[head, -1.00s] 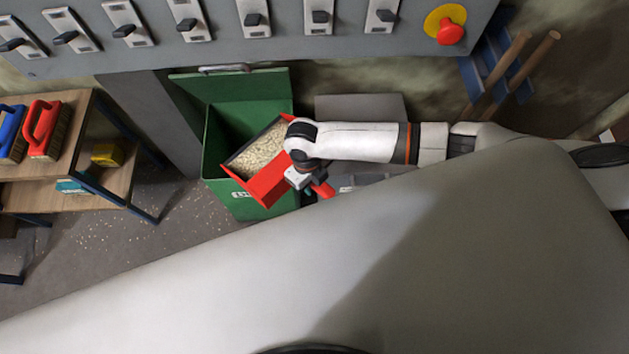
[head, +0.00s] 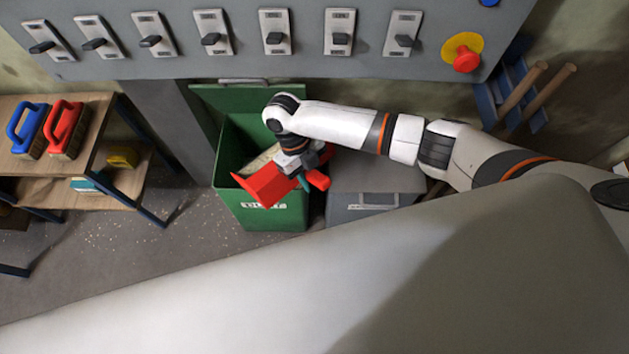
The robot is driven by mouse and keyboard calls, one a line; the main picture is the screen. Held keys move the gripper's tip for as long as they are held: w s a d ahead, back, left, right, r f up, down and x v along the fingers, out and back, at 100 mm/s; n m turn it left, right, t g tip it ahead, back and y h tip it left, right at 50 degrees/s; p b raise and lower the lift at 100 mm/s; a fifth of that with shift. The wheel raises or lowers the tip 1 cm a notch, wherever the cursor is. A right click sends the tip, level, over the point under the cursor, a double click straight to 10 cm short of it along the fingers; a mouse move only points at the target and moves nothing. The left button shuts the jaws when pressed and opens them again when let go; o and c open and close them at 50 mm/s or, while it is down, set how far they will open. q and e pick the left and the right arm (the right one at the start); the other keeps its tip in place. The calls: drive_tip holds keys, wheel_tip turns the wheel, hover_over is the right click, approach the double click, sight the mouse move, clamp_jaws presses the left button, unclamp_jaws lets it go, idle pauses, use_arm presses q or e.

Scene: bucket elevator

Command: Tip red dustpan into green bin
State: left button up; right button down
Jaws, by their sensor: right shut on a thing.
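The red dustpan (head: 268,186) is over the green bin (head: 262,216), near its front rim. It looks tilted, and a patch of pale grain shows behind it at the bin's mouth; I cannot tell whether that grain is on the pan or in the bin. The bin's lid stands open at the back. My right gripper (head: 302,172) is shut on the dustpan at its handle, above the bin's right front corner. The arm link hides part of the pan and the bin's mouth. My left gripper does not show.
A grey bin (head: 370,208) with its lid down stands right of the green one. A wooden shelf (head: 60,185) with a blue brush (head: 27,130) and a red brush (head: 65,128) is at left. A switch panel with a red emergency button (head: 466,58) hangs above. Pale bits lie on the floor.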

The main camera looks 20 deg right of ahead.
drive_tip(key=shift+w+a+r+g+h+b, duration=0.15)
drive_tip(key=shift+w+a+r+g+b, duration=0.15)
drive_tip(key=shift+w+r, duration=0.35)
drive_tip(key=shift+w+a+r+g+h+b, duration=0.2)
drive_tip(key=shift+w+r+g+b, duration=0.15)
drive_tip(key=shift+r, duration=0.4)
